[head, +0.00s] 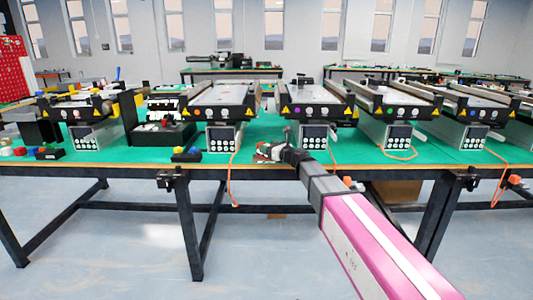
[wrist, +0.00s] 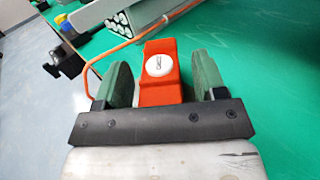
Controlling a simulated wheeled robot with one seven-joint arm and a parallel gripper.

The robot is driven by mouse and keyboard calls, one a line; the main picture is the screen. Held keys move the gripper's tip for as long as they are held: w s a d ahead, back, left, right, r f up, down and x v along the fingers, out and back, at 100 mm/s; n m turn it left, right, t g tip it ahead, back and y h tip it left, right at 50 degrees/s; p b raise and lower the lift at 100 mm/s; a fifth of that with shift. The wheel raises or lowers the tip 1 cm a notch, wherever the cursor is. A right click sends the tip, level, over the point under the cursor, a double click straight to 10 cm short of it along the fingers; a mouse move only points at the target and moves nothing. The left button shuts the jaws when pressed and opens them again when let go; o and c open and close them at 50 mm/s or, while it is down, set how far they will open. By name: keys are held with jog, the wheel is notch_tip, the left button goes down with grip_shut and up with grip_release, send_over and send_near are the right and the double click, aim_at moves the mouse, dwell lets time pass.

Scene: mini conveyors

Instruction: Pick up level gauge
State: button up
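The level gauge (wrist: 161,75) appears to be the orange-red block with a round white dial on top. In the wrist view it stands between the two green fingers of my gripper (wrist: 162,82), with a gap on each side. My gripper is open around it and neither finger appears to touch it. The gauge's near end is hidden by the gripper's dark bar. In the head view my gripper (head: 268,152) is low over the front edge of the green table (head: 335,152); the gauge is too small to make out clearly there.
Several mini conveyors (head: 222,95) with control boxes (head: 316,136) stand in a row behind my gripper. An orange cable (wrist: 112,52) runs close to the left finger. Small coloured blocks (head: 187,155) lie at the left. The green surface right of my gripper is clear.

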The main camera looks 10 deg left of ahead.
jog(key=c, duration=1)
